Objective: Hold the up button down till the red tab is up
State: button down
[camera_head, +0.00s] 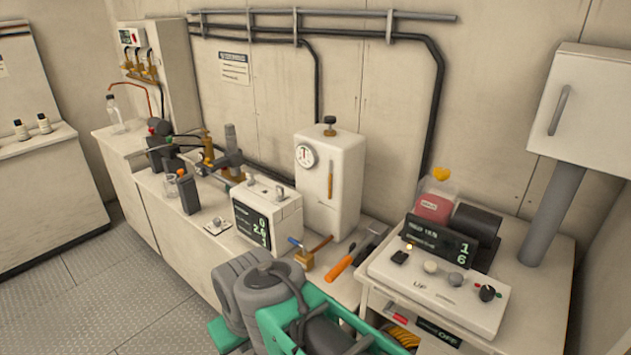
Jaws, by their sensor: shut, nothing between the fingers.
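A white control box (436,300) on the right-hand bench has "UP" lettered on its sloping top. A pale round button (430,266) sits above the lettering, with a second greyish round button (455,280) to its right. A black knob (487,292) is farther right and a black switch (400,257) is at the left. A dark display (440,243) behind them shows a 1 above a 6. I cannot pick out a red tab for certain. A small red piece (397,313) shows below the box's front edge. My gripper is not identifiable in this view.
A red container (433,208) and a black cylinder (476,223) stand behind the display. Grey rounded bodies (240,290) and a green frame (285,328) fill the lower middle. A wall cabinet (590,105) overhangs at right. Floor (130,290) is clear at lower left.

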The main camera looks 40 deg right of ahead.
aim_at(430, 266)
jog(key=z, duration=1.7)
jog(key=k, duration=0.65)
jog(key=u, duration=0.7)
jog(key=i, duration=1.05)
jog(key=u, duration=0.5)
